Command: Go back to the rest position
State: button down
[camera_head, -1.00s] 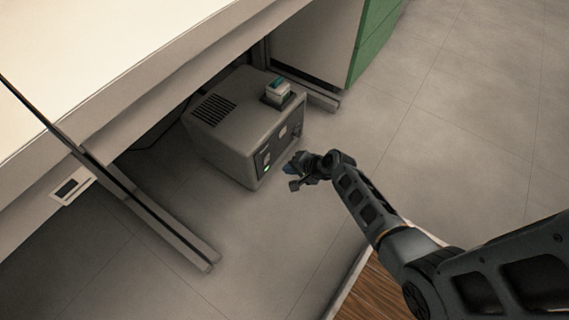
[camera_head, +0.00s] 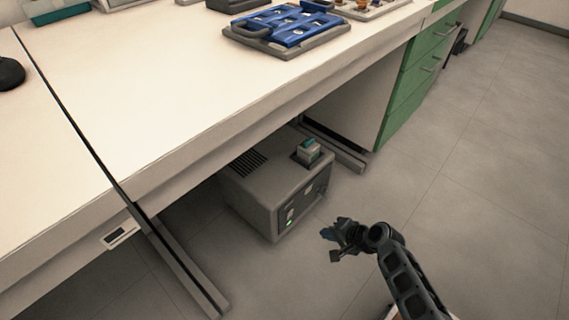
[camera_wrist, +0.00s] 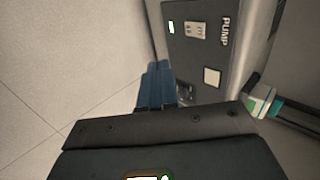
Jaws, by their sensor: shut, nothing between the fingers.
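My gripper (camera_head: 328,236) is in the lower middle of the head view, in front of the pump box and apart from it. In the wrist view its blue fingers (camera_wrist: 156,86) are together with nothing between them. The grey pump box (camera_head: 262,190) stands on the floor under the bench. Its front panel (camera_wrist: 196,45), marked PUMP, shows in the wrist view with a lit green indicator, a switch and a pale square button.
The white bench (camera_head: 150,85) spans the left and top, with a blue rack (camera_head: 290,25) on it. A small box (camera_head: 308,150) sits on the pump. Green drawers (camera_head: 412,88) stand behind. A bench leg (camera_head: 188,265) is at left. The floor at right is clear.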

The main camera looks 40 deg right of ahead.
jog(key=s+a+r+n+t+h, duration=0.2)
jog(key=s+a+r+n+h, duration=0.1)
jog(key=s+a+r+n, duration=1)
jog(key=s+a+r+n+t+y, duration=0.1)
jog(key=s+a+r+n, duration=0.15)
jog(key=r, duration=0.65)
jog(key=s+a+r+n+t+y+p, duration=0.1)
jog(key=s+r+t, duration=0.15)
jog(key=r, duration=0.55)
jog(key=s+a+r+n+t+y, duration=0.15)
jog(key=s+r, duration=0.25)
jog(key=r, duration=0.5)
notch_tip(320, 180, up, 26)
jog(key=p, duration=2.7)
jog(key=shift+w+a+r+g+h+p, duration=0.25)
jog(key=shift+a+g+h+p, duration=0.1)
jog(key=shift+g+h, duration=0.1)
